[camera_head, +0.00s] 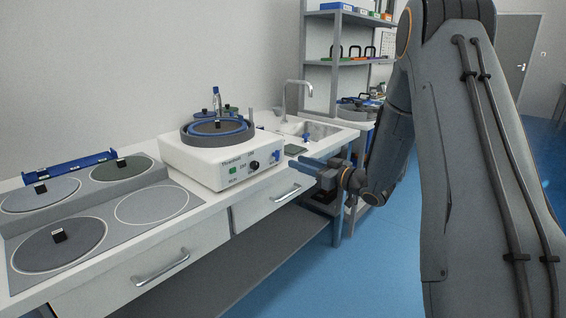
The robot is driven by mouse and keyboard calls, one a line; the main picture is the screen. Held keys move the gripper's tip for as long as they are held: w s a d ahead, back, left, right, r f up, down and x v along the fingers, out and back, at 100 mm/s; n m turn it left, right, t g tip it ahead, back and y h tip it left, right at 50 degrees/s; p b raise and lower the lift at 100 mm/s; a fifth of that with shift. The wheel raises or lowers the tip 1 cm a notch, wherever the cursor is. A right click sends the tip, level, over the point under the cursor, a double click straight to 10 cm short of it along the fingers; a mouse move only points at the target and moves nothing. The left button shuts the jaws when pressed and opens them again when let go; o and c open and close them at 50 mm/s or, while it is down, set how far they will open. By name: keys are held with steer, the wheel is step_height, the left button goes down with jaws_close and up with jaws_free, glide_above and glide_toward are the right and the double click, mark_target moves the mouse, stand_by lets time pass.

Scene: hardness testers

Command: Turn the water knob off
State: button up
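A white grinding-polishing machine (190,165) with a grey and blue round bowl stands on the counter. Its front panel carries a green button (232,171), a black knob (255,165) and, at the right end, a small blue knob (276,156), which looks like the water knob. The blue knob's exact turn angle is too small to tell. My gripper (297,161) is in front of the counter, to the right of the blue knob.
A sink (318,130) with a curved tap (290,98) lies behind the machine's right side. A panel with several round discs (150,205) fills the counter at left. Drawer handles (160,268) stick out in front. Blue floor (310,275) is open at the front.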

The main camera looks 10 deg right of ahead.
mark_target(279, 155)
steer(key=x, duration=0.7)
steer(key=shift+w+a+r, duration=0.1)
steer(key=shift+w+a, duration=0.15)
steer(key=shift+a, duration=0.1)
jaws_close()
